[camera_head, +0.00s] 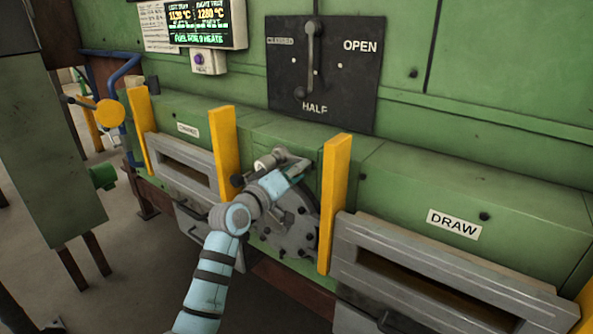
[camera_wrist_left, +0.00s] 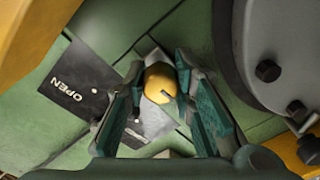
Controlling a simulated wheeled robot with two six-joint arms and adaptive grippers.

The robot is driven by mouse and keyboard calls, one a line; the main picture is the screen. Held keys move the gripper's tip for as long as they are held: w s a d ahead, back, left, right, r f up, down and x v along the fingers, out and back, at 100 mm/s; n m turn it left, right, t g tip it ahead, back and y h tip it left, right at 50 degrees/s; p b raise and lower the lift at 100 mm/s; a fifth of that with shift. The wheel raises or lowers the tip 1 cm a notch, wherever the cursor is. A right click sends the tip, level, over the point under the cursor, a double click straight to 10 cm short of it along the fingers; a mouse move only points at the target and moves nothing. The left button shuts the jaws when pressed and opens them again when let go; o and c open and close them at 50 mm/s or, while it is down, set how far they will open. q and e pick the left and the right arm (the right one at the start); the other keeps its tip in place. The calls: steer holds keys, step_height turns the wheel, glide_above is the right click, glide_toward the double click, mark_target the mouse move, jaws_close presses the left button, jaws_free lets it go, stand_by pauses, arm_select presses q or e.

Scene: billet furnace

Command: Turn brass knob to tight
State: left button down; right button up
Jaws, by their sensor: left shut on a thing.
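The brass knob (camera_wrist_left: 160,83) shows in the left wrist view as a rounded yellow-gold thing with a dark mark on its face. It sits between the green-padded fingers of my left gripper (camera_wrist_left: 165,90), which is shut on it. A small plate (camera_wrist_left: 148,122) lies behind the knob; its lettering is too small to read. In the head view my left gripper (camera_head: 296,166) reaches over the front of the green furnace, between two yellow posts, and the knob is hidden there. My right gripper is in neither view.
A grey bolted disc (camera_head: 290,222) is just below my left gripper. Yellow posts (camera_head: 334,205) (camera_head: 222,155) stand on both sides. A black OPEN/HALF lever plate (camera_head: 322,75) is above. The DRAW label (camera_head: 454,224) and a slotted grey door (camera_head: 440,275) are at right.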

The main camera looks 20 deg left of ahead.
arm_select(q)
steer(key=m+b, duration=0.3)
steer(key=m, duration=0.2)
steer(key=m+b, duration=0.2)
steer(key=m, duration=0.2)
steer(key=shift+r+m+b, duration=0.1)
steer(key=shift+m+b, duration=0.2)
steer(key=shift+b, duration=0.05)
steer(key=m+b, duration=0.2)
steer(key=m, duration=0.2)
steer(key=shift+m+h+b, duration=0.35)
steer(key=shift+m+h, duration=0.05)
steer(key=m+b, duration=0.2)
steer(key=m, duration=0.2)
steer(key=shift+r+m, duration=0.15)
steer(key=shift+m, duration=0.25)
steer(key=c, duration=1.3)
jaws_free()
steer(key=shift+s+f, duration=0.1)
steer(key=shift+f, duration=0.1)
